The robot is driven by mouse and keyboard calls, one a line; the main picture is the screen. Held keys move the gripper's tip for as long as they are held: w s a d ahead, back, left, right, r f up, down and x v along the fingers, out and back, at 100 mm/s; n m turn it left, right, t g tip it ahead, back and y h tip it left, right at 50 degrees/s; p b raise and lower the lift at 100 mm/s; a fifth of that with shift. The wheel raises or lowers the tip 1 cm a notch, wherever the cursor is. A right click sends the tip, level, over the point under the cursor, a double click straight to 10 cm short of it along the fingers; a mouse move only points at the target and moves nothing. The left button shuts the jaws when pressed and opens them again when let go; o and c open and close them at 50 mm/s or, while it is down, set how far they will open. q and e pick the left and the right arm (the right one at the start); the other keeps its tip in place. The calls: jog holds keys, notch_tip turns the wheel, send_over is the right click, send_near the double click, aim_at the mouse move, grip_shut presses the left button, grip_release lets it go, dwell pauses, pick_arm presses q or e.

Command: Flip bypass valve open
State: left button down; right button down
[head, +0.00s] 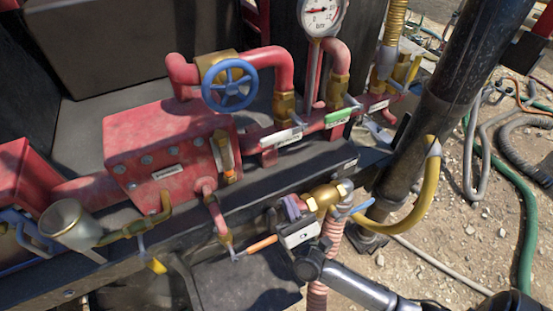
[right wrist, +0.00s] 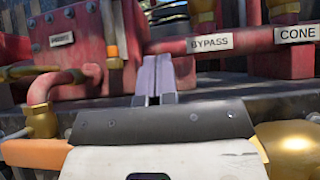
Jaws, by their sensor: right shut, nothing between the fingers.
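A white label reading BYPASS (right wrist: 210,43) is on the red pipe in the right wrist view. In the head view a white label (head: 288,137) sits on the red pipe below a brass fitting (head: 284,105); its text is too small to read. Which lever is the bypass valve's handle I cannot tell. My right gripper (head: 292,207) is shut and empty, in front of and below the pipe. Its purple fingers also show together in the right wrist view (right wrist: 154,78), apart from the label and left of it. My left gripper is not in view.
A blue handwheel (head: 230,85) and a pressure gauge (head: 322,14) stand above the pipe. An orange handle (head: 262,244) and a brass valve (head: 323,197) flank my right gripper. A black post (head: 440,110) and yellow hose (head: 428,185) are at right.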

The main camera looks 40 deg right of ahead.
aim_at(285, 135)
jog(key=shift+h, duration=0.3)
jog(key=s+r+p+x, duration=0.1)
jog(key=p+x, duration=0.4)
jog(key=x, duration=0.8)
jog(key=shift+s+a+r, duration=0.25)
jog(key=shift+s+r, duration=0.1)
jog(key=shift+s, duration=0.1)
jog(key=shift+r+m, duration=0.1)
jog(key=shift+m, duration=0.4)
